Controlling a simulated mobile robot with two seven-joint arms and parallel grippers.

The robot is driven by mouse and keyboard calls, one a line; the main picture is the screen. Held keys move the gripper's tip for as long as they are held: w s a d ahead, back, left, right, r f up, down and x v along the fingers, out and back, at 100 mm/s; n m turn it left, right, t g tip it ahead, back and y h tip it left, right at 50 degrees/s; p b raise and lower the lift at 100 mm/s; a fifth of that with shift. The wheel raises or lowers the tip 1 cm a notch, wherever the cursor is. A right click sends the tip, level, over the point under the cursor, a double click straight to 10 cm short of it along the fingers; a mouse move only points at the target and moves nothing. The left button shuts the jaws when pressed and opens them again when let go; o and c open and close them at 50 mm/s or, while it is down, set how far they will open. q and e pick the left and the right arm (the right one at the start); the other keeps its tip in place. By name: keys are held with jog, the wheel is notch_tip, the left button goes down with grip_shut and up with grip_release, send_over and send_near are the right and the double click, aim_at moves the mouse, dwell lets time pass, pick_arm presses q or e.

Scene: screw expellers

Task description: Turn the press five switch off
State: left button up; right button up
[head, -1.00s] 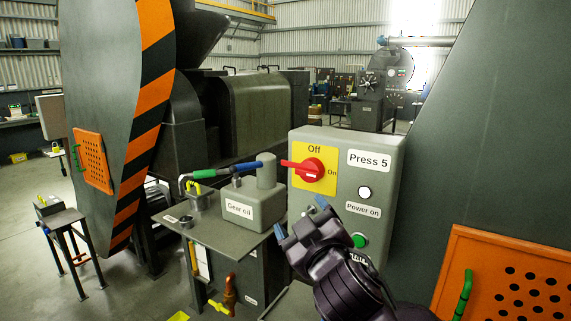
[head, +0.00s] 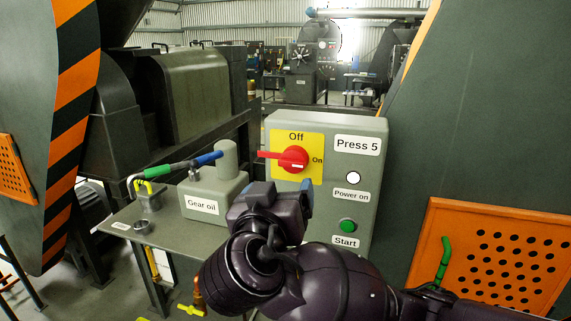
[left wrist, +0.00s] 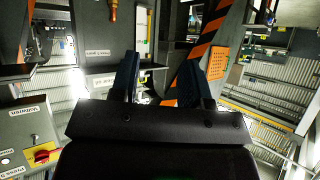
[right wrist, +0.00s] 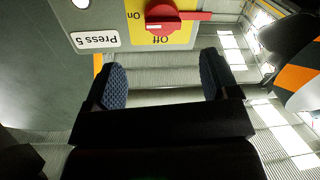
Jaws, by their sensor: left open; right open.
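The press five switch (head: 293,159) is a red rotary handle on a yellow plate marked Off at the top and On at the right. Its long end points left, and its white mark is on the On side. My right gripper (head: 282,187) is open and empty, just below the yellow plate. In the right wrist view the switch (right wrist: 165,17) shows upside down beyond the open fingers (right wrist: 163,78), not touched. My left gripper (left wrist: 157,77) is open and empty in the left wrist view, with a red switch (left wrist: 44,154) at lower left. It is outside the head view.
The grey Press 5 box (head: 378,160) carries a lit Power on lamp (head: 353,178) and a green Start button (head: 347,225). An orange perforated panel (head: 500,262) is at right.

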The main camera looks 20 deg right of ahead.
aim_at(292, 167)
jog(key=p+x, duration=0.2)
jog(key=x, duration=0.9)
jog(key=shift+a, duration=0.1)
jog(key=c, duration=0.9)
